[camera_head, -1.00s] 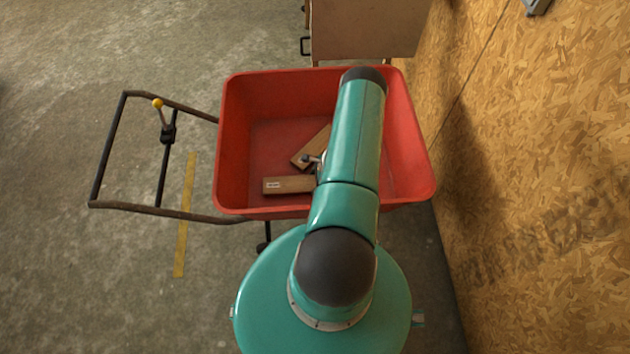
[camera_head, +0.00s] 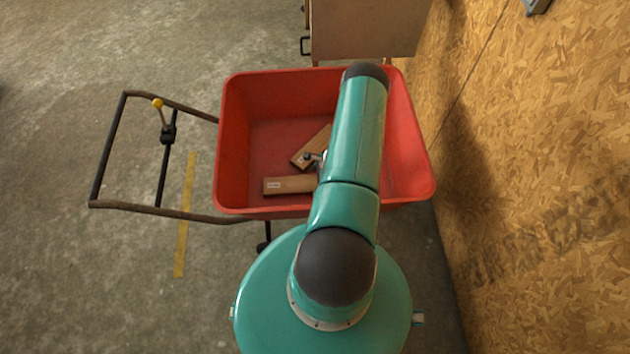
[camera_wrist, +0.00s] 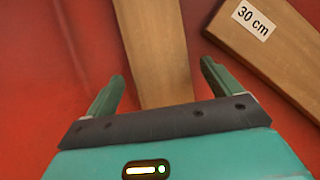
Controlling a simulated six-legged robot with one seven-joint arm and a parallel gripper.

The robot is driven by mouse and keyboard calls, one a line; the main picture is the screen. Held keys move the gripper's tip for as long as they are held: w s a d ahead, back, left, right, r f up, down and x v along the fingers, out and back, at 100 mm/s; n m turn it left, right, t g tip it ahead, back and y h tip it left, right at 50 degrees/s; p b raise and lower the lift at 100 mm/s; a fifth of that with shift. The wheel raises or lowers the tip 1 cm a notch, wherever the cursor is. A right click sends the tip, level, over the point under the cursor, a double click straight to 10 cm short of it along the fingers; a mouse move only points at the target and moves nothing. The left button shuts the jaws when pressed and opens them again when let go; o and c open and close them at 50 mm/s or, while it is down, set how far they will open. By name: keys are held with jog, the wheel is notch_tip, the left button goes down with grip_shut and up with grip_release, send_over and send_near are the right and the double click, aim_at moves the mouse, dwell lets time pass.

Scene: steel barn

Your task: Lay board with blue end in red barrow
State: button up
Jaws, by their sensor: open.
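The red barrow (camera_head: 236,140) stands in front of me, and two wooden boards lie on its floor. One board (camera_head: 312,143) lies slanted, partly hidden by my arm. The other board (camera_head: 285,185) has a white label and lies nearer to me. My gripper is open. No blue end shows on either board; parts are hidden.
The barrow's handle frame (camera_head: 95,165) with a yellow-knobbed lever (camera_head: 158,103) sticks out to the left. A wooden cabinet (camera_head: 365,28) stands just behind the barrow. A chipboard wall (camera_head: 540,150) closes the right side. The concrete floor at left is mostly clear.

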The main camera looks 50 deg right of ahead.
jog(key=v, duration=1)
jog(key=shift+d+r, duration=0.15)
jog(key=shift+r, duration=0.15)
jog(key=w+a+r+n, duration=0.3)
jog(key=w+r, duration=0.2)
jog(key=r, duration=0.4)
jog(key=w+a+r+n, duration=0.2)
jog(key=w+r+n, duration=0.25)
jog(key=r, duration=0.45)
jog(key=w+a+r+n, duration=0.25)
jog(key=w+r, duration=0.25)
jog(key=r, duration=0.4)
jog(key=w+a+r+n+h, duration=0.15)
jog(key=a+r+n, duration=0.25)
jog(key=a+r, duration=0.55)
jog(key=s+a+r+n, duration=0.4)
jog(key=a+r+n, duration=0.3)
jog(key=a+r, duration=0.6)
jog(key=s+a+r+n+t, duration=0.1)
jog(key=s+a+r+n, duration=0.2)
jog(key=s, duration=0.3)
jog(key=s+a+r+n+t+h, duration=0.1)
jog(key=s+a+r+n, duration=0.2)
jog(key=s+a+r, duration=0.2)
jog(key=shift+s+a+r+n, duration=0.3)
jog(key=shift+s+n, duration=0.1)
jog(key=shift+s, duration=0.35)
